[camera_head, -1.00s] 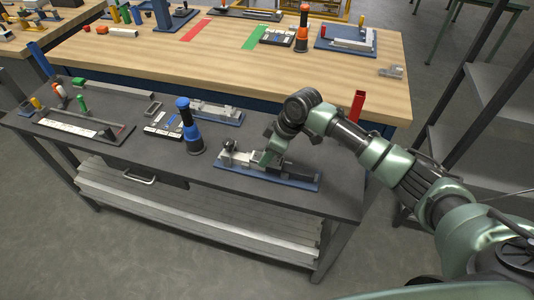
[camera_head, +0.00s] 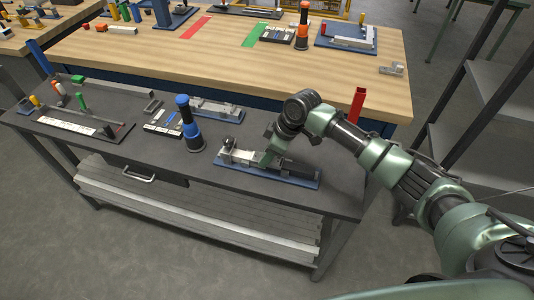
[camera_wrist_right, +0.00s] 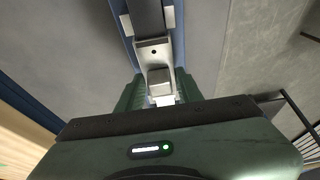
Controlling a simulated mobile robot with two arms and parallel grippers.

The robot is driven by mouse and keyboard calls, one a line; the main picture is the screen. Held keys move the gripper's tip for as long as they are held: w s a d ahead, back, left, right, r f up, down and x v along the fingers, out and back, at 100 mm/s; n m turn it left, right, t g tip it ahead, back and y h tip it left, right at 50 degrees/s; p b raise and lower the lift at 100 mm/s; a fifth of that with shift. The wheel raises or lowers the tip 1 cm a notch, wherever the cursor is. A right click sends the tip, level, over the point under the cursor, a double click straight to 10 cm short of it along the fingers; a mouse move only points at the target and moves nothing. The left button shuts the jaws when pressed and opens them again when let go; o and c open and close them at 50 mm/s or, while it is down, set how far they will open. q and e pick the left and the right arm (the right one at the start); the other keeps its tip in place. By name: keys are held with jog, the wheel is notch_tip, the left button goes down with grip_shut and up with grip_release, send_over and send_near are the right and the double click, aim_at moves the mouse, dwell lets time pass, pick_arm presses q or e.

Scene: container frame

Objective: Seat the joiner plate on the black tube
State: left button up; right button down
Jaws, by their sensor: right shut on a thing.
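A blue fixture base (camera_head: 225,178) lies on the near grey bench and carries silver blocks and a black tube (camera_head: 299,169) at its right end. My right gripper (camera_head: 267,160) is low over the middle of this fixture, at the tube's left end. In the wrist view the right gripper (camera_wrist_right: 160,92) is shut on a silver piece, seemingly the joiner plate (camera_wrist_right: 154,50), which shows a dark hole. The plate lies in line with the black tube (camera_wrist_right: 146,14) and meets or overlaps its end. I cannot tell how fully it is seated. My left gripper is not in view.
A blue-and-black upright tool (camera_head: 188,125) stands left of the fixture, with another blue fixture (camera_head: 217,108) behind. A wooden table (camera_head: 340,88) is behind; dark shelving (camera_head: 480,130) is at right.

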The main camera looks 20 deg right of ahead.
jog(key=shift+f, duration=0.25)
jog(key=shift+c, duration=1.4)
grip_release()
notch_tip(320, 180, up, 7)
jog(key=p, duration=0.7)
